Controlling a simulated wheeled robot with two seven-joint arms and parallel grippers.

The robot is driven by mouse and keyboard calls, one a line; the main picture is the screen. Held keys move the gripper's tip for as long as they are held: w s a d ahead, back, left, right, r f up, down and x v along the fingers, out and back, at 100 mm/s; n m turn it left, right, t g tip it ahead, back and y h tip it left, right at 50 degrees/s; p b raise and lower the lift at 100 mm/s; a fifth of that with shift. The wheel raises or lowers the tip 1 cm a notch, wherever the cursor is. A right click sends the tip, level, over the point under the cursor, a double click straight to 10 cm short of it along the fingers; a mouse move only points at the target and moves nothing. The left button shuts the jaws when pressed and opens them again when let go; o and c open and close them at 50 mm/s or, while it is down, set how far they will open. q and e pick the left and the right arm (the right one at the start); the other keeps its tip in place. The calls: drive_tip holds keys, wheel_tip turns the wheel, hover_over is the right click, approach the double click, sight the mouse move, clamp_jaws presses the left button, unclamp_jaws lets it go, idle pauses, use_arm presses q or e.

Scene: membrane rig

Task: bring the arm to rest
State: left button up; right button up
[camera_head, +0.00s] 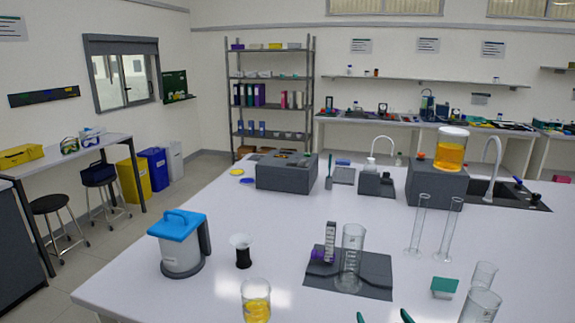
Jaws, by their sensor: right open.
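My right gripper (384,318) shows only as two green fingertips at the bottom edge of the head view, spread apart with nothing visible between them. The rest of the right arm is out of the frame. It is low in the picture, in front of the dark mat (376,272) on the white bench (310,215). My left gripper and arm are not in view.
A beaker of yellow liquid (256,302) stands left of the fingertips. A clear cylinder (351,255) stands on the mat. Glassware (481,305) and a green-topped block (445,286) are on the right. A blue-lidded jug (181,245) stands at left. Bench centre is clear.

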drive_tip(key=s+f+n+g, duration=0.1)
drive_tip(key=s+f+g, duration=0.3)
drive_tip(key=s, duration=0.6)
drive_tip(key=s+f+g, duration=0.4)
drive_tip(key=s, duration=0.6)
drive_tip(key=s+f+n+g, duration=0.1)
drive_tip(key=s+f+g, duration=0.3)
drive_tip(key=s, duration=0.6)
wheel_tip(320, 180, down, 31)
drive_tip(key=s+g+b, duration=0.1)
drive_tip(key=s+b, duration=0.1)
drive_tip(key=b, duration=0.4)
use_arm(q)
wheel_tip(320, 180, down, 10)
drive_tip(key=b, duration=0.4)
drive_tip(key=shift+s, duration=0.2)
use_arm(e)
drive_tip(key=s+d+f, duration=0.1)
drive_tip(key=s+f, duration=0.7)
drive_tip(key=f, duration=0.2)
drive_tip(key=s+d+f+g, duration=0.1)
drive_tip(key=s+f, duration=0.7)
drive_tip(key=f, duration=0.3)
drive_tip(key=shift+s+d+g+h, duration=0.3)
drive_tip(key=shift+d, duration=0.05)
